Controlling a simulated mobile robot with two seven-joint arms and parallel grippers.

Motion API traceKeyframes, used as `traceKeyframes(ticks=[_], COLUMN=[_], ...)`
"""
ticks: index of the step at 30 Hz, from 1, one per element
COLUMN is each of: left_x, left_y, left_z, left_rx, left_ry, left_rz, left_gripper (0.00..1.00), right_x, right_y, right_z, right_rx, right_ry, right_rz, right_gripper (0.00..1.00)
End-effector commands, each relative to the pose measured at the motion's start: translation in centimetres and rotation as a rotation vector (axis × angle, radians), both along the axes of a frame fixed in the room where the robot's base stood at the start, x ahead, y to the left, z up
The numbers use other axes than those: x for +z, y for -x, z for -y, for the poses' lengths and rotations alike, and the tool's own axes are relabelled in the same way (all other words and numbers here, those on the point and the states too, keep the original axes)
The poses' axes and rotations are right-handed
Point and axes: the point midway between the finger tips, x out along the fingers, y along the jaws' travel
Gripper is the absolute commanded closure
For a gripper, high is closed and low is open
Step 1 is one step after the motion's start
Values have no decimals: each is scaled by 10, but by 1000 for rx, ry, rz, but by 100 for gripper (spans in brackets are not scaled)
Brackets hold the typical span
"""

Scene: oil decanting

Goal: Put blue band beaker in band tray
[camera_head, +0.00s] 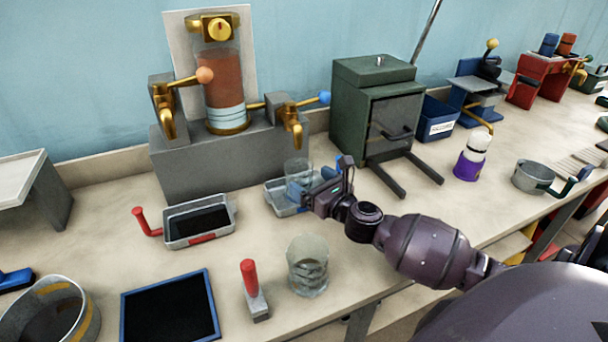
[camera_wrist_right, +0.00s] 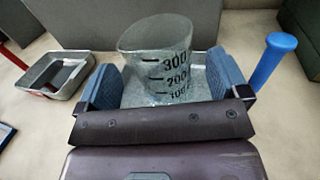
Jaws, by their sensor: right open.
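A clear beaker (camera_head: 298,170) appears to stand upright inside a small grey tray (camera_head: 275,190), below the right-hand tap of the filling column. My right gripper (camera_head: 318,178) is at the beaker from the right. In the right wrist view the beaker (camera_wrist_right: 160,60) shows black volume marks and stands between the two blue finger pads of the open gripper (camera_wrist_right: 164,78). Small gaps show beside the glass. The tray's blue handle (camera_wrist_right: 272,58) sticks out at the right. The beaker's lower part is hidden by the gripper, and I cannot make out a blue band. My left gripper is not in view.
A second grey tray (camera_head: 170,237) with a red handle stands to the left. Another clear beaker (camera_head: 308,270) and a red-handled tool (camera_head: 253,285) stand in front. The green cabinet (camera_head: 372,125) with its open front is close behind my gripper. A black mat (camera_head: 170,308) lies front left.

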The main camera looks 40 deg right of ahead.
Motion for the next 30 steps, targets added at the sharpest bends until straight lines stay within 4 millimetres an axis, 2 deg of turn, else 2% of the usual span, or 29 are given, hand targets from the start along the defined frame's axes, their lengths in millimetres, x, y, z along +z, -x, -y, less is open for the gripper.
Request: traceKeyframes(ticks=[3, 9, 15, 30], left_x=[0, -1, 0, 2], left_y=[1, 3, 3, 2], left_z=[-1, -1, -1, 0], left_rx=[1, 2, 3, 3], left_ry=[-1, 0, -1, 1], left_rz=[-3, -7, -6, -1], left_gripper=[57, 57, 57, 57], right_x=[1, 0, 0, 0], right_y=[21, 51, 69, 75], right_z=[1, 1, 2, 2], right_rx=[-1, 0, 0, 0], right_ry=[-1, -2, -1, 0], right_rz=[-1, -1, -1, 0], right_gripper=[7, 7, 7, 7])
